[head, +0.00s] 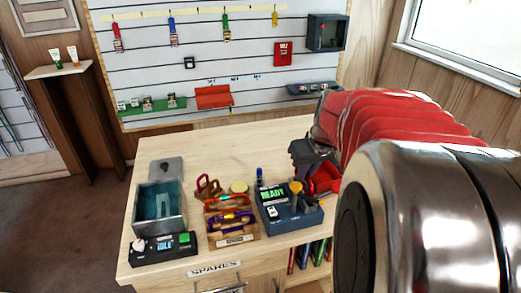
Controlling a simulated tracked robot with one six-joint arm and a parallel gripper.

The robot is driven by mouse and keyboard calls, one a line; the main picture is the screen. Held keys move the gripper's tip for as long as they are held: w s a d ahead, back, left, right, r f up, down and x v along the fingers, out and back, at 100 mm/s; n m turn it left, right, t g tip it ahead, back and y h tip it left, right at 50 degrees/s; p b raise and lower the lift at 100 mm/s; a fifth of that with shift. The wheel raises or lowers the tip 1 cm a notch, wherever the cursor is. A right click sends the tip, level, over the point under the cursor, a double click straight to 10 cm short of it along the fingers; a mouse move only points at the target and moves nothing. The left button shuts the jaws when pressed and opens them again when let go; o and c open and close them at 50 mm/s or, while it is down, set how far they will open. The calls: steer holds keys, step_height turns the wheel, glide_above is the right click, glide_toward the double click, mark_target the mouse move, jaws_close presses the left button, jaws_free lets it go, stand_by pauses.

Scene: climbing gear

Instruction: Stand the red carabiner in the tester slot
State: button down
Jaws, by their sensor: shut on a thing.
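My gripper (309,160) is at the right of the bench, partly hidden by my own arm. It is shut on a red, loop-like thing (326,179), which I take to be the red carabiner. Its far side and the grip on it are hidden. The tester (306,217) is a dark blue box with a green READY screen, just left of and below the gripper in the picture. A yellow-topped post (296,187) rises from it. I cannot make out its slot clearly. The red thing appears apart from the tester, but its height is unclear.
A wooden tray (235,239) of coloured carabiners stands left of the tester. Farther left are an open grey-blue bin (183,207) and a black device (160,249) with a green button. A small blue item (259,176) stands behind the tester. The back of the bench is clear.

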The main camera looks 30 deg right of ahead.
steer(key=shift+f, duration=0.15)
steer(key=shift+f, duration=1.05)
steer(key=shift+f, duration=0.55)
stand_by(0.3)
steer(key=c, duration=1.8)
jaws_free()
steer(key=shift+o, duration=0.2)
steer(key=shift+r, duration=0.1)
steer(key=v, duration=1.3)
steer(key=shift+r, duration=0.25)
